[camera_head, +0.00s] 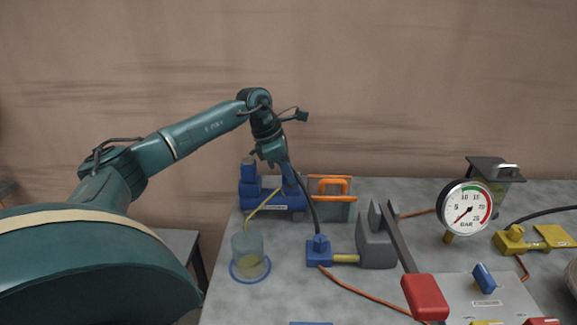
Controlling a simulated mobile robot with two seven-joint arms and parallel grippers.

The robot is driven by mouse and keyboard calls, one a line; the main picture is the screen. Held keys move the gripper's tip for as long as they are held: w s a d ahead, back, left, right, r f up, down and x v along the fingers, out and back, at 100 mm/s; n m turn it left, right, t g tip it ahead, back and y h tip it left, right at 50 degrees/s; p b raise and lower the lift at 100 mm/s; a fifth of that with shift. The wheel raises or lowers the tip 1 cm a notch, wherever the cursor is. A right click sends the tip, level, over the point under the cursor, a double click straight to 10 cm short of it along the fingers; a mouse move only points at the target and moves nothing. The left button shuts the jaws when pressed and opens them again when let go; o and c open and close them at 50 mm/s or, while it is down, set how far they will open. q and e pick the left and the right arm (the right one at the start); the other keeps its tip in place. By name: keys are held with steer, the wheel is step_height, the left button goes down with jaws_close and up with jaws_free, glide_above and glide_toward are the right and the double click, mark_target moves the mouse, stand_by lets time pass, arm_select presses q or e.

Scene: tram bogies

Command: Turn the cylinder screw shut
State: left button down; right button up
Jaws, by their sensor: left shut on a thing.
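A blue cylinder unit (262,197) stands at the back left of the grey table. A thin yellow tube (263,203) runs from it down to a clear jar (248,250) with some yellowish fluid, in a blue ring. My left gripper (289,181) reaches down from above to the right part of the blue unit. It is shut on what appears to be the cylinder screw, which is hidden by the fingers. How far the screw is turned cannot be seen. My right gripper is not in view.
A black hose runs to a small blue block (319,251). A red-ended lever (424,297), a pressure gauge (467,208) and a yellow valve (512,240) are farther right.

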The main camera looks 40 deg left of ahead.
arm_select(q)
steer(key=shift+m, duration=0.6)
steer(key=shift+p, duration=0.3)
steer(key=c, duration=1.4)
jaws_free()
steer(key=shift+g, duration=0.3)
steer(key=v, duration=1.3)
steer(key=shift+a+p, duration=0.25)
steer(key=shift+p, duration=0.2)
